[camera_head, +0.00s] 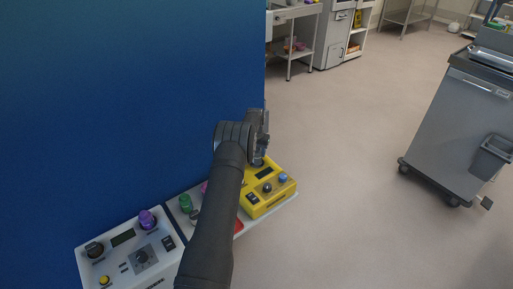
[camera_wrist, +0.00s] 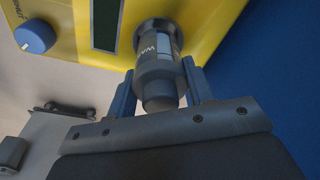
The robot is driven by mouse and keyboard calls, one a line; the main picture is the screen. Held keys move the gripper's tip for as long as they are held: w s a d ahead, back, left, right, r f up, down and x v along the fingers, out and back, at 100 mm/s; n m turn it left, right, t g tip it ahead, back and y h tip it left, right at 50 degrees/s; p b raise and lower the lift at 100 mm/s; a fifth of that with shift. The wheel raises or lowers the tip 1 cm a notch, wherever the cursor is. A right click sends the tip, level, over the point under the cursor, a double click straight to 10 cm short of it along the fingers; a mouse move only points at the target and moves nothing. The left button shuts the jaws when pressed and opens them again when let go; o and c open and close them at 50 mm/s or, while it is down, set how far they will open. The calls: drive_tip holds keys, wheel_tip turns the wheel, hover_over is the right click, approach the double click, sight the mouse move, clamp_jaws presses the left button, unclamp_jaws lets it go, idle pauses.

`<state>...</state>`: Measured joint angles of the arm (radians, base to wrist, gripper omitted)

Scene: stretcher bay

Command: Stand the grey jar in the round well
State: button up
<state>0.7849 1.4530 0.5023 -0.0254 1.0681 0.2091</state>
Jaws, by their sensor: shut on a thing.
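My gripper (camera_wrist: 159,86) is shut on the grey jar (camera_wrist: 155,72), with one finger on each side of its body. The jar is a short cylinder with pale lettering. Its far end meets a round grey-brown ring (camera_wrist: 141,30) at the face of the yellow unit (camera_wrist: 205,35). This ring looks like the rim of the round well; how deep the jar sits in it I cannot tell. In the head view my gripper (camera_head: 262,140) is over the back of the yellow unit (camera_head: 263,207), and the jar (camera_head: 258,160) shows only partly below it.
The yellow unit carries a dark display, a black knob and a blue knob (camera_head: 283,178). A white panel (camera_head: 110,262) with a purple knob (camera_head: 147,219) is at left. A blue wall (camera_head: 130,100) stands close behind. A grey cart (camera_head: 450,120) stands right, with clear floor between.

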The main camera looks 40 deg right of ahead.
sight(257, 156)
drive_tip(key=shift+f, duration=1.05)
drive_tip(key=shift+f, duration=0.6)
idle(0.5)
drive_tip(key=o, duration=0.8)
drive_tip(key=shift+c, duration=0.2)
drive_tip(key=shift+s+a+r, duration=0.15)
drive_tip(key=shift+a+r, duration=0.05)
drive_tip(key=shift+r, duration=1.6)
drive_tip(key=shift+s+a+r, duration=0.1)
drive_tip(key=shift+a+r, duration=0.1)
drive_tip(key=shift+r, duration=1.6)
drive_tip(key=shift+s+a+r, duration=0.15)
drive_tip(key=shift+a+r, duration=0.05)
drive_tip(key=shift+r, duration=1.6)
drive_tip(key=f, duration=0.6)
drive_tip(key=d+f, duration=0.1)
drive_tip(key=f, duration=0.1)
drive_tip(key=shift+w+f, duration=0.35)
drive_tip(key=shift+f, duration=0.05)
drive_tip(key=shift+r, duration=0.15)
